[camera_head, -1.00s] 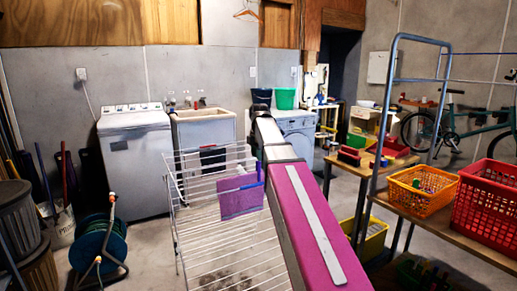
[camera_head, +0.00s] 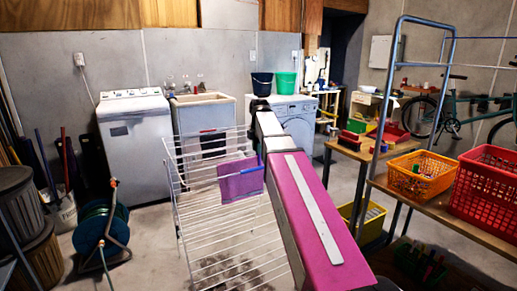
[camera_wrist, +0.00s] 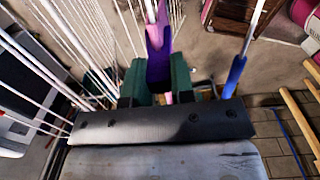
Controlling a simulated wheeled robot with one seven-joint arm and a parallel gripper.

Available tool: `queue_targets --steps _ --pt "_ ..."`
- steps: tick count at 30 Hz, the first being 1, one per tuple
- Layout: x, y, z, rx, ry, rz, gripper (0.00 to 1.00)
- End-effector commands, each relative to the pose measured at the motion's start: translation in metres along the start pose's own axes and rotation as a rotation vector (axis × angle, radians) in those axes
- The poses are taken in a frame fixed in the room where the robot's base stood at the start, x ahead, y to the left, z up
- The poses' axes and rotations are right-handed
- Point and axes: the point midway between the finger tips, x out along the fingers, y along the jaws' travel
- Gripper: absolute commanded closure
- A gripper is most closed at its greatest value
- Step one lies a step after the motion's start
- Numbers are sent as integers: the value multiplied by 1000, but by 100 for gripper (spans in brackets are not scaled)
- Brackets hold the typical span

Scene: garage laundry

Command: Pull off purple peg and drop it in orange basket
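In the wrist view, a purple piece that looks like the purple peg (camera_wrist: 159,66) stands upright between the green fingers of my gripper (camera_wrist: 158,88). The fingers are apart with the purple piece filling the gap; I cannot tell whether they press on it. A blue peg (camera_wrist: 235,73) is to their right. In the head view, a purple cloth (camera_head: 240,180) hangs on the white wire drying rack (camera_head: 205,215); my arm reaches past its right side and hides my fingers. The orange basket (camera_head: 421,178) sits on the wooden bench at right, with small items inside.
A red basket (camera_head: 486,195) stands to the right of the orange one. A blue metal frame (camera_head: 384,110) rises between my arm and the baskets. A green hose reel (camera_head: 100,228) is on the floor at left. Wooden rods (camera_wrist: 300,108) show at right in the wrist view.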

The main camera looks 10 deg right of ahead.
Motion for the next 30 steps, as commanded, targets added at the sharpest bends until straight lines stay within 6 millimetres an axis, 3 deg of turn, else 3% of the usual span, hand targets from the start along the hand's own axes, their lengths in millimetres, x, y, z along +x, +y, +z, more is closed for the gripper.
queue_targets --steps 11,30 --pt "-4 1 0 0 0 1 100" --pt "-32 2 0 0 0 1 100"
